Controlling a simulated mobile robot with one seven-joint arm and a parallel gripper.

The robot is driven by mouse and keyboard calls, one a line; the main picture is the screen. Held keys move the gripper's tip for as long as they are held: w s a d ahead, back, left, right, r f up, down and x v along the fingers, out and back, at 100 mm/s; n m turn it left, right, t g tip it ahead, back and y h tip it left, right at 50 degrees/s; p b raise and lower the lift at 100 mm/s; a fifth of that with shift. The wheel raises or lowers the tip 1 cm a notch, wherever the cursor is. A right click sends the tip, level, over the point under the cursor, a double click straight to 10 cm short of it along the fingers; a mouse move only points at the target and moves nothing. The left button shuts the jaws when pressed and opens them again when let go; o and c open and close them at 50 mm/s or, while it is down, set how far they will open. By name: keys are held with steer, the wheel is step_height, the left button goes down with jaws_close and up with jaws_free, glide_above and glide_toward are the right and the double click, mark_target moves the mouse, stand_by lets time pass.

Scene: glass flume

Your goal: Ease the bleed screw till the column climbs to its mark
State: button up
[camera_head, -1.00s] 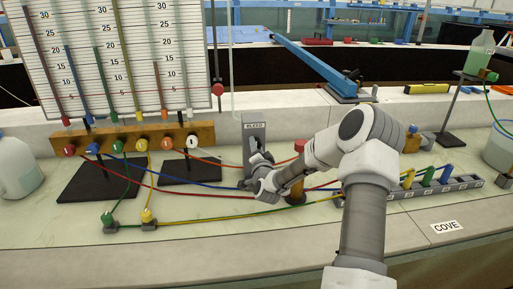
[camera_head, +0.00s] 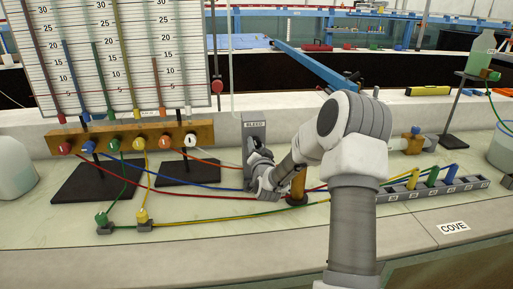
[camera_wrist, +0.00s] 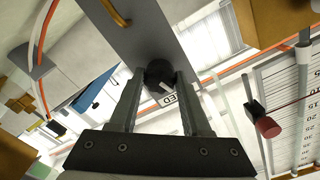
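The grey bleed block labelled BLEED (camera_head: 255,132) stands upright right of the manometer board; it also fills the top of the wrist view (camera_wrist: 135,35). The black bleed screw (camera_wrist: 158,73) with a white line sits on its face. My gripper (camera_wrist: 160,75) has one finger on each side of the screw, close against it, and appears shut on it. In the head view my gripper (camera_head: 254,158) hides the screw. The manometer board (camera_head: 140,25) holds several coloured columns of differing heights. A red marker (camera_head: 217,87) hangs at its right edge. Which mark counts is unclear.
A wooden manifold (camera_head: 170,136) with coloured knobs stands on dark bases. Coloured tubes cross the bench beside my gripper. A wooden post (camera_head: 298,185) stands behind my forearm. A grey socket strip (camera_head: 455,187) lies at right. The front bench is mostly clear.

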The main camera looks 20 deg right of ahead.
steer(key=o, duration=0.4)
steer(key=shift+s, duration=0.1)
steer(key=v, duration=1.7)
steer(key=shift+s+a+r, duration=0.1)
